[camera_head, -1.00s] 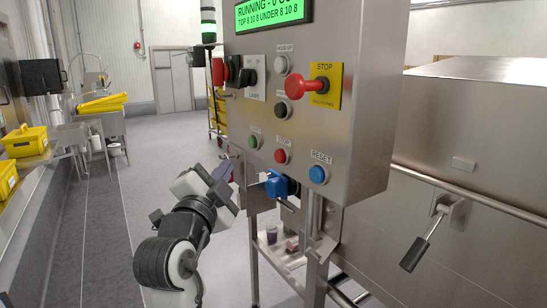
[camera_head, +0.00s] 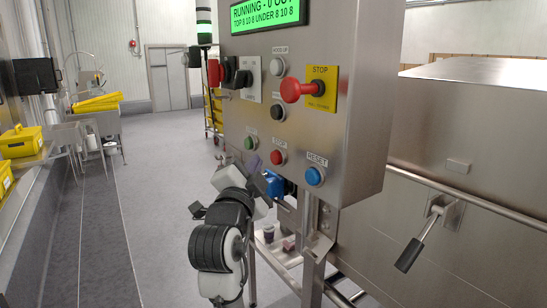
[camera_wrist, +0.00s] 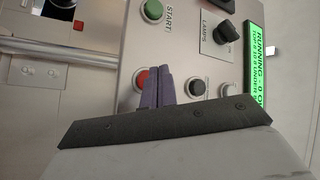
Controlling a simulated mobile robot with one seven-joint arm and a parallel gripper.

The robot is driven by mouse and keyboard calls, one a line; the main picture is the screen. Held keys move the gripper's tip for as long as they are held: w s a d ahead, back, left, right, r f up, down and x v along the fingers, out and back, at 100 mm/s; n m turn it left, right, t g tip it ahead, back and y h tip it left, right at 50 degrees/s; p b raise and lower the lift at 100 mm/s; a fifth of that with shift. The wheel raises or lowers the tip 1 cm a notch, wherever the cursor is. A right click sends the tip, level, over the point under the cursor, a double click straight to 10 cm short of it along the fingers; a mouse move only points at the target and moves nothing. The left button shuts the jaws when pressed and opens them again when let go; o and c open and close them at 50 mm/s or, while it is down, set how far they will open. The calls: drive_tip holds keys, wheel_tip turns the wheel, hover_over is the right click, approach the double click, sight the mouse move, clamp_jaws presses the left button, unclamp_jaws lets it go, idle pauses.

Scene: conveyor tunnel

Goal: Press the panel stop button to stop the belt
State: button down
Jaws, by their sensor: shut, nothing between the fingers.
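The red panel stop button (camera_head: 278,157) sits in the lower row of the steel control panel (camera_head: 262,120), between the green start button (camera_head: 250,143) and the blue reset button (camera_head: 314,176). My gripper (camera_head: 254,162) is just left of the stop button in the head view, its purple fingers shut and empty. In the wrist view the closed fingertips (camera_wrist: 158,70) cover part of the red button (camera_wrist: 142,80). I cannot tell whether they touch it. The green display (camera_head: 267,12) reads RUNNING.
A large red mushroom stop (camera_head: 297,90) on a yellow plate sticks out above the button row. A black lamps selector (camera_head: 242,79) is at upper left. A steel housing with a rail and lever handle (camera_head: 410,256) stands at right. The floor at left is clear.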

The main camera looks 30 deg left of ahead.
sight(271, 155)
drive_tip(key=shift+w+d, duration=0.25)
drive_tip(key=shift+w, duration=0.4)
idle(1.6)
drive_tip(key=shift+w+d, duration=0.2)
drive_tip(key=shift+w, duration=0.15)
drive_tip(key=shift+w+d, duration=0.2)
drive_tip(key=shift+w, duration=0.35)
idle(0.7)
idle(0.3)
drive_tip(key=shift+s+a, duration=0.35)
drive_tip(key=shift+s, duration=0.55)
drive_tip(key=s, duration=0.1)
drive_tip(key=s+a, duration=0.1)
drive_tip(key=s, duration=0.1)
drive_tip(key=s+a+b, duration=0.1)
drive_tip(key=shift+s, duration=0.35)
